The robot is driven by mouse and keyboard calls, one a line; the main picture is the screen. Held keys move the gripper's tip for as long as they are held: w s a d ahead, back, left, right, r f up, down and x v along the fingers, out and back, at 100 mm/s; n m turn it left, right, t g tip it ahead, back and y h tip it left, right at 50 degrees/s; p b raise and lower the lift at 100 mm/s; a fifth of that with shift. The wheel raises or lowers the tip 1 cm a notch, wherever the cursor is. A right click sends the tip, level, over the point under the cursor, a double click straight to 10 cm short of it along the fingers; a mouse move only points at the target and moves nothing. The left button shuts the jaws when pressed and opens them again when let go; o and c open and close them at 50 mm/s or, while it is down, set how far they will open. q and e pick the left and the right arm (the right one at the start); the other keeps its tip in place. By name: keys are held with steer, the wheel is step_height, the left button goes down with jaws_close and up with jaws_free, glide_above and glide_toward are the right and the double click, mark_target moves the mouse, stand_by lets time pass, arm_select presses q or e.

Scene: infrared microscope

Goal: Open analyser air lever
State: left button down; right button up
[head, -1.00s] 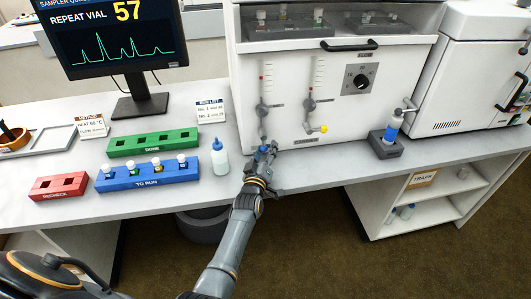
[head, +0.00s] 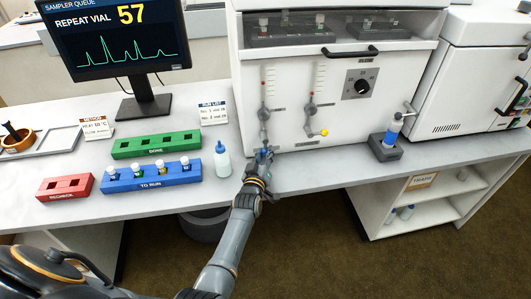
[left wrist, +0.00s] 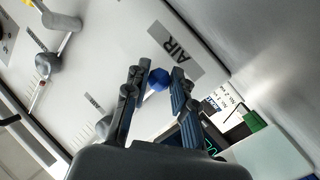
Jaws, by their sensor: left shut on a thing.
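The white analyser (head: 345,135) stands on the bench, with two grey valves on its front. The left valve's lever hangs straight down, and its blue knob (left wrist: 158,78) sits between my left gripper's fingertips, beside the "AIR" label (left wrist: 175,50). My left gripper (head: 264,155) is shut on this knob at the analyser's lower front edge. In the left wrist view the two fingers (left wrist: 158,82) lie on either side of the knob. My right gripper is not in view.
A blue-capped bottle (head: 222,160) stands close left of my left gripper. The blue rack (head: 150,179) with vials, the green rack (head: 155,145) and the red rack (head: 65,187) are farther left. A grey holder (head: 385,147) with a blue-banded vessel stands to the right.

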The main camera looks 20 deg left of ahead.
arm_select(q)
steer(key=c, duration=1.1)
jaws_free()
steer(key=shift+r, duration=0.2)
steer(key=shift+s, duration=0.1)
steer(key=shift+s+f, duration=0.15)
steer(key=shift+s, duration=0.25)
steer(key=v, duration=0.6)
steer(key=shift+s, duration=0.4)
